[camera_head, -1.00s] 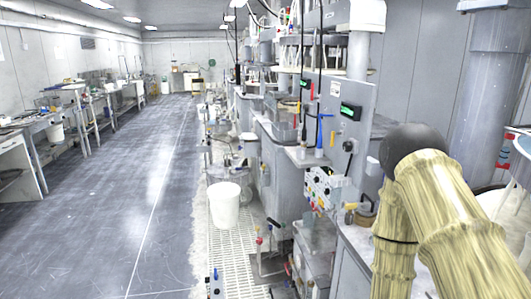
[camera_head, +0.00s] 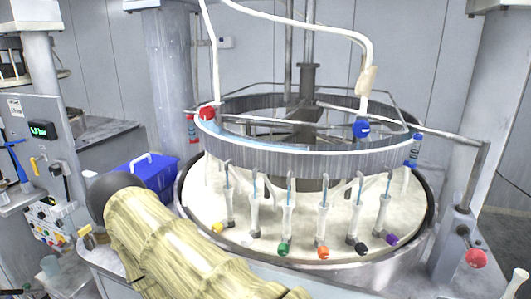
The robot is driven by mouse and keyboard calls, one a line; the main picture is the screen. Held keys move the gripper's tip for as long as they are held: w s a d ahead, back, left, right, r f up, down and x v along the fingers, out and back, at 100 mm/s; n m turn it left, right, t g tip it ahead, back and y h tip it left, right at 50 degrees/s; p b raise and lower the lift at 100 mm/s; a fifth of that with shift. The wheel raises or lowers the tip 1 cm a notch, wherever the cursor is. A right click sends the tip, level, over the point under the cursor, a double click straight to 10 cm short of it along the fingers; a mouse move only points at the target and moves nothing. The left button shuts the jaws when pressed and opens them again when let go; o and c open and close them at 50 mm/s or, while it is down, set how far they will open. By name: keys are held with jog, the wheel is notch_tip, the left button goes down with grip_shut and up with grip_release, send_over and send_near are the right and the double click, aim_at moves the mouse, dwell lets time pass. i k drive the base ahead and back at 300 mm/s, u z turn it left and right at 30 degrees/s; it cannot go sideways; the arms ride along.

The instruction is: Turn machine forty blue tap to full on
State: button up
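A round polishing machine (camera_head: 400,250) fills the middle and right of the view. A second small blue fitting (camera_head: 415,148) is at the ring's right edge. A blue lever (camera_head: 15,155) is on the grey panel of the machine at the left. No readable number shows which machine is forty, and I cannot tell how far any tap is turned. My arm, in a yellowish cover, crosses the lower left; my gripper is out of view.
A red knob (camera_head: 207,113) is at the ring's left. Several coloured knobs, including a green one (camera_head: 283,249), hang low around the platen's front. A blue bin (camera_head: 148,174) stands behind my arm. A red ball-ended lever (camera_head: 476,258) is at the right.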

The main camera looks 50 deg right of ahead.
aim_at(361, 128)
jog(key=k, duration=1)
jog(key=u, duration=1.3)
jog(key=i, duration=0.75)
jog(key=z, duration=3.25)
